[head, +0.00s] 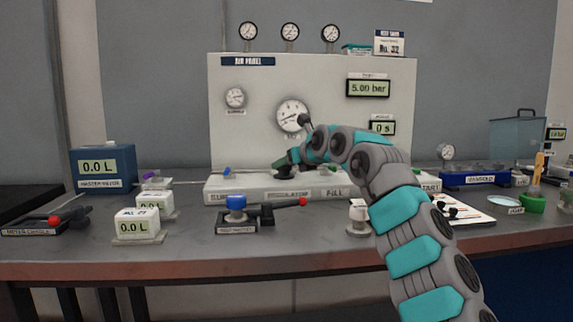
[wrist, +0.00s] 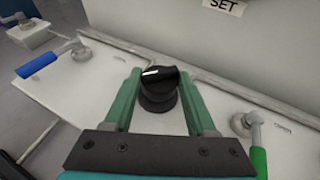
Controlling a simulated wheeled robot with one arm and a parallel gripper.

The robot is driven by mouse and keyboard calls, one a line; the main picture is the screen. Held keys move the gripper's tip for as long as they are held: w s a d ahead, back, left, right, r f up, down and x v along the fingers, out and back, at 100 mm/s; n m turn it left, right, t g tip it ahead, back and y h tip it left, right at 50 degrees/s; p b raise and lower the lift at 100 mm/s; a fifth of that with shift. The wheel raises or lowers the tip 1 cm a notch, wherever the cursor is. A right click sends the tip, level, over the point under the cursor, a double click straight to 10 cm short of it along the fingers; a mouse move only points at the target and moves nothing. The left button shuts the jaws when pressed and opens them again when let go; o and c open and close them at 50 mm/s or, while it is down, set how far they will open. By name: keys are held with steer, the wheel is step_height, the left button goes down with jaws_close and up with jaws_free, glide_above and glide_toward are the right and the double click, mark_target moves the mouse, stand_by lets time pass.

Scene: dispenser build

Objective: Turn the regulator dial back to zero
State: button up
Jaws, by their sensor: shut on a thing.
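The regulator dial (wrist: 158,90) is a round black knob with a white pointer line, on the pale ledge of the air panel (head: 225,130). In the wrist view its pointer lies nearly level, toward the left. My gripper (wrist: 159,76) has one green finger on each side of the knob and is shut on it. In the head view my gripper (head: 289,160) reaches down to the dial (head: 283,172), partly hiding it. The "REGULATOR" label lies below it. The large gauge (head: 292,115) stands above, and a display (head: 367,88) reads 5.00 bar.
A blue lever (wrist: 40,62) is left of the dial and a green lever (wrist: 259,160) is right. Small meters (head: 138,224) stand left. My arm covers the right of the ledge.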

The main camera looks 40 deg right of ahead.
steer(key=o, duration=1.3)
steer(key=shift+o, duration=0.2)
steer(key=shift+s, duration=0.1)
steer(key=b+v, duration=0.1)
steer(key=v, duration=0.6)
steer(key=shift+s+r, duration=0.15)
steer(key=shift+s, duration=0.15)
